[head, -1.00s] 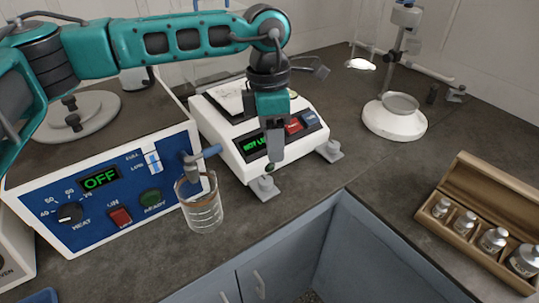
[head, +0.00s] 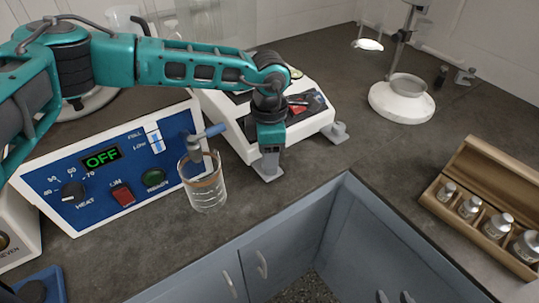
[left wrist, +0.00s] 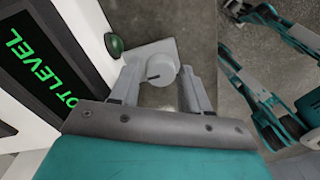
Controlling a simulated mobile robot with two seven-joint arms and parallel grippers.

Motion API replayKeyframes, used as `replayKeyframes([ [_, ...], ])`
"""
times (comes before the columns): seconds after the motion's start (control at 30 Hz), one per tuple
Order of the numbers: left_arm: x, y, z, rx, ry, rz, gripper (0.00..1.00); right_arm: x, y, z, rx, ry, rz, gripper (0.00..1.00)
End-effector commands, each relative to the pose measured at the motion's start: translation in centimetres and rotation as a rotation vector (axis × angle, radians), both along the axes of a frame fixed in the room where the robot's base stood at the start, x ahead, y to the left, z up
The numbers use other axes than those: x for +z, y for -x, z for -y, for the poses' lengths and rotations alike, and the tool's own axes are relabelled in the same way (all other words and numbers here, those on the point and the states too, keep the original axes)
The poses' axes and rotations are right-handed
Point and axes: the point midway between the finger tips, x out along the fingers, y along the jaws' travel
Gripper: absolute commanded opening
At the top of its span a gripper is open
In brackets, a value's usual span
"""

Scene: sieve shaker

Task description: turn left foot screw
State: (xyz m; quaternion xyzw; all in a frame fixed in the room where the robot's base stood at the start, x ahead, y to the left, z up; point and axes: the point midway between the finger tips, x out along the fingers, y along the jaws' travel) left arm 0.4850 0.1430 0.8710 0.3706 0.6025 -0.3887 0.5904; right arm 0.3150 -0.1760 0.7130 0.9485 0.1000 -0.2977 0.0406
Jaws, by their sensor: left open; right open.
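The white balance (head: 240,138) stands on the counter with a grey right foot (head: 337,131). Its left foot screw (left wrist: 160,70), a light grey slotted knob on a grey foot plate, shows in the left wrist view. My left gripper (head: 268,172) points down at the balance's front left corner and hides this foot in the head view. In the left wrist view my left gripper (left wrist: 160,88) is open, its fingers on either side of the knob; contact cannot be told. The display (left wrist: 40,70) reads "OT LEVEL", its start cut off. My right gripper (head: 395,297) is open and empty at the bottom edge.
A blue-fronted heater box (head: 110,170) reading OFF and a glass beaker (head: 205,190) stand left of my left gripper. A white stand (head: 400,102) is at the back right. A wooden box (head: 480,195) of metal weights lies right. Counter between them is clear.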

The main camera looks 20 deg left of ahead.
Motion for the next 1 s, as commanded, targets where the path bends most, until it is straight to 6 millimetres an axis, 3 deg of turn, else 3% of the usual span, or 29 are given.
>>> replayKeyframes([
  [0.3,-0.34,0.01,0.01,0.000,0.001,0.000,0.46,0.09,-0.05,-0.04,0.001,-0.001,0.002,0.43],
  [0.73,-0.28,0.00,0.00,0.000,0.000,0.001,0.06,0.20,-0.18,-0.06,0.001,-0.001,0.006,0.43],
  [1.0,-0.27,-0.02,-0.01,0.027,0.001,0.001,0.05,0.18,-0.20,-0.06,0.002,-0.001,0.007,0.43],
])
